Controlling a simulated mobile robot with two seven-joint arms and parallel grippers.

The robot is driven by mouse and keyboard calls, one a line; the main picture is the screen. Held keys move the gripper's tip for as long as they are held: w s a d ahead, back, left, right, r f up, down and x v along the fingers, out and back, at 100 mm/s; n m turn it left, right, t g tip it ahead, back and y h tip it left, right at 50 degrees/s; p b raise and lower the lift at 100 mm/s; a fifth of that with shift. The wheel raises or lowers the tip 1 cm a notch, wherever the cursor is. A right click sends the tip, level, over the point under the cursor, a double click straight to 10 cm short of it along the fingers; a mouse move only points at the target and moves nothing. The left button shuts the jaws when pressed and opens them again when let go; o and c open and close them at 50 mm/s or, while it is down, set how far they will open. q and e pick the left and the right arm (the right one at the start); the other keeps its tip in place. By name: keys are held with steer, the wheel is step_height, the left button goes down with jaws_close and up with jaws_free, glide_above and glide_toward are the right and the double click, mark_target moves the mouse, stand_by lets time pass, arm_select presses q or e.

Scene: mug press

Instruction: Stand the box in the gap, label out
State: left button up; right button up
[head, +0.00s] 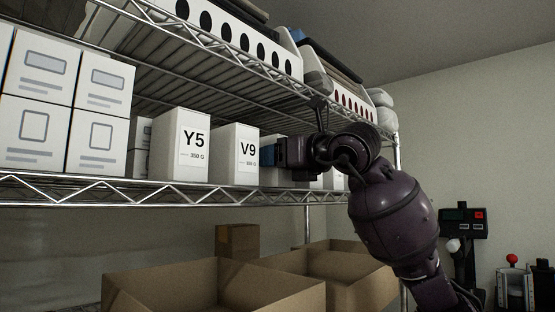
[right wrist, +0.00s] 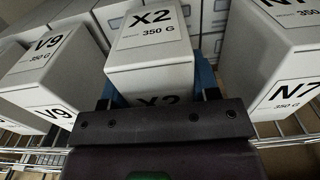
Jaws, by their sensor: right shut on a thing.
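The white box marked X2 (right wrist: 150,76) is between the blue fingers of my right gripper (right wrist: 158,86) in the right wrist view. The gripper is shut on its sides. An X2 label shows on its upper face and another, partly covered by the gripper, on the face towards me. The box stands between the V9 box (right wrist: 66,75) on the left and the N7 box (right wrist: 270,50) on the right, with space on both sides. In the head view my right gripper (head: 280,153) is at the shelf just right of the V9 box (head: 235,150) and mostly hides the held box. Whether its base touches the shelf is unclear.
The Y5 box (head: 180,146) stands left of V9 on the wire shelf (head: 100,190). Larger white cartons (head: 98,120) are stacked at the far left. More white boxes stand behind X2. An upper shelf hangs above, and open cardboard boxes (head: 215,285) sit below.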

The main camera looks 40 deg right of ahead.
steer(key=o, duration=1.1)
steer(key=shift+o, duration=0.2)
steer(key=shift+r, duration=0.15)
steer(key=s+b, duration=0.3)
steer(key=s, duration=0.9)
steer(key=shift+d, duration=0.45)
